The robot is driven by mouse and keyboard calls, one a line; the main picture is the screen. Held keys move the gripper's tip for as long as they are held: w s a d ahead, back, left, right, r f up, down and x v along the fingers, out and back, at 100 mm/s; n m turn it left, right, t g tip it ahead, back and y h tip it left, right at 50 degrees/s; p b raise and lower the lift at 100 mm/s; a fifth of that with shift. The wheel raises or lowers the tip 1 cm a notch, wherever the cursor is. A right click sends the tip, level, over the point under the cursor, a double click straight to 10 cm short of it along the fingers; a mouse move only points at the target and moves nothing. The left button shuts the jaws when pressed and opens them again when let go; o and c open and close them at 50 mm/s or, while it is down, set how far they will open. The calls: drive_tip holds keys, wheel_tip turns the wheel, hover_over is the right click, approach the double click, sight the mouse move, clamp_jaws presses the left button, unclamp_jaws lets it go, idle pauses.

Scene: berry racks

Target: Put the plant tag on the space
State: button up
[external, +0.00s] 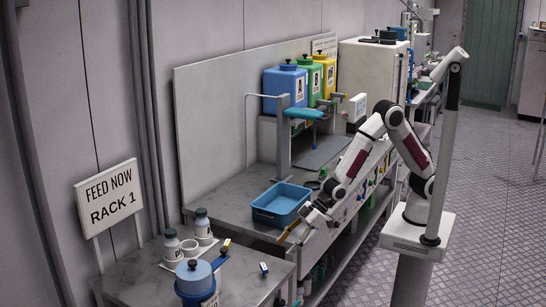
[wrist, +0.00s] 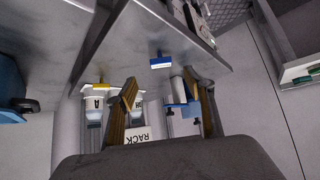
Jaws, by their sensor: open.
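My gripper (external: 288,234) is open above the gap between the blue tray and the front table; its two tan fingers (wrist: 168,106) are spread in the wrist view. Nothing shows clearly held between them. A small blue-and-white piece (external: 264,268), perhaps the plant tag, lies on the front table, apart from my gripper. It appears to show in the wrist view (wrist: 160,61), beyond the fingertips. A small yellow-and-white piece (external: 226,245) stands near the blue-lidded container. I cannot tell for sure which piece is the tag, nor make out a marked space.
The front table (external: 140,285) holds white bottles (external: 172,246), cups and a blue-lidded container (external: 194,278). A blue tray (external: 281,204) sits on the bench behind. A sign (external: 109,198) reads "FEED NOW RACK 1". The table's right part around the small piece is mostly clear.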

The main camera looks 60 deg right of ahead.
drive_tip(key=w+d+r+m+h, duration=0.15)
drive_tip(key=d+r, duration=0.35)
drive_tip(key=d, duration=0.5)
drive_tip(key=d+r+m+t+h, duration=0.1)
drive_tip(key=d+r+m, duration=0.1)
drive_tip(key=d+r, duration=0.6)
drive_tip(key=w+d+r+m+h, duration=0.1)
drive_tip(key=d+r+m, duration=0.15)
drive_tip(key=d, duration=0.85)
drive_tip(key=s+d+r+m+h, duration=0.1)
drive_tip(key=s+d+r+m, duration=0.1)
drive_tip(key=s+d, duration=0.8)
drive_tip(key=s+d+r+m+g+h, duration=0.1)
drive_tip(key=s+d+r+m+h, duration=0.1)
drive_tip(key=s+d, duration=0.7)
drive_tip(key=shift+s+d+m, duration=0.3)
drive_tip(key=shift+s+d, duration=0.1)
drive_tip(key=shift+d, duration=0.5)
